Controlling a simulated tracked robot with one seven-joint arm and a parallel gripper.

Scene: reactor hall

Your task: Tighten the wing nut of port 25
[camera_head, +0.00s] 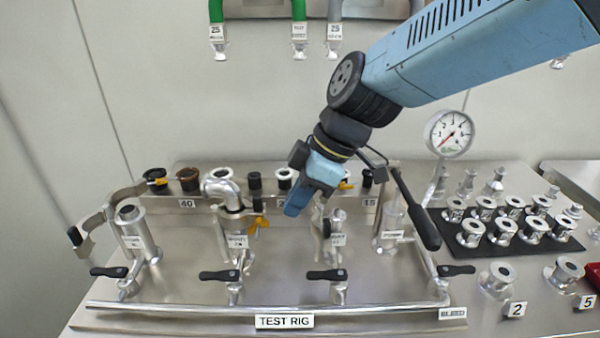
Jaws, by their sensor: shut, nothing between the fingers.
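The test rig carries several ports with small labels that I cannot read clearly, so I cannot tell which is port 25. The second port from the left (238,241) has a silver elbow (220,184) on top. A clamp sits under the elbow, and an orange wing nut (259,224) shows on its right side. The third port (334,245) stands to the right, with an open clamp hanging at it. My gripper (292,209) is shut and empty, pointing down between these two ports, up and right of the wing nut. Its fingertips look apart from the nut.
Black-handled valves (220,276) and a front rail (180,308) line the near side. An open clamp arm (92,224) sticks out at the left port. A gauge (449,133) stands at the back right. Fittings fill a black mat (480,236). Hoses (299,12) hang at the back.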

